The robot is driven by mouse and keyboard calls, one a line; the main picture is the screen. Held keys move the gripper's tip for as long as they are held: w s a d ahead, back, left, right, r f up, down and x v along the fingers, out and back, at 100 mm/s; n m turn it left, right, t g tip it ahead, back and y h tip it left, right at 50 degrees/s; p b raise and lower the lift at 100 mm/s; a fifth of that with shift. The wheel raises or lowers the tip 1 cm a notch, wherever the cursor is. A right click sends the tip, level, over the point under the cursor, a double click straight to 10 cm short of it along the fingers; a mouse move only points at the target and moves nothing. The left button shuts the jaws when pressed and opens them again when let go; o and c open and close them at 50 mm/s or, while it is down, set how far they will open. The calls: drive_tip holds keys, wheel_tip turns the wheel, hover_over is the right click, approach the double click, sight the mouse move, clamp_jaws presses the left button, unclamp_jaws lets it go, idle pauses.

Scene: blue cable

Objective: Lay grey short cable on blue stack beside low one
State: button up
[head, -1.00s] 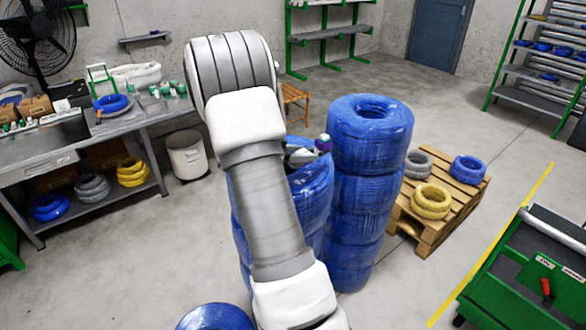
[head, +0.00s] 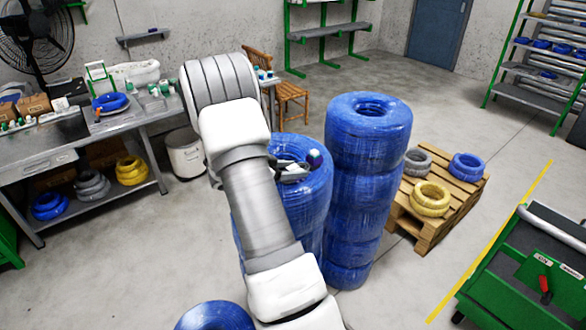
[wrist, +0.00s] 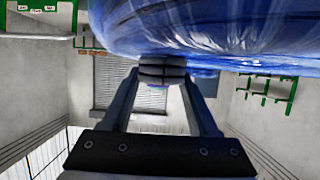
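My gripper (head: 306,164) is over the top of the shorter standing blue stack (head: 312,200), close to the taller blue stack (head: 367,185) on its right. In the wrist view, its fingertips (wrist: 162,73) are together, right under a large blue wrapped coil (wrist: 200,28). I see no grey cable between them. A small purple, white and green bit shows at the fingertips; I cannot tell what it is. Another blue coil top (head: 215,317) shows at the bottom edge.
The wooden pallet (head: 425,228) also carries a yellow coil (head: 430,199) and a blue coil (head: 467,167). A green cart (head: 535,270) stands at the right. The workbench (head: 140,118) and white bin (head: 186,153) are at the left.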

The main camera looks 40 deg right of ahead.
drive_tip(key=o, duration=0.3)
drive_tip(key=shift+o, duration=0.2)
drive_tip(key=shift+r, duration=0.1)
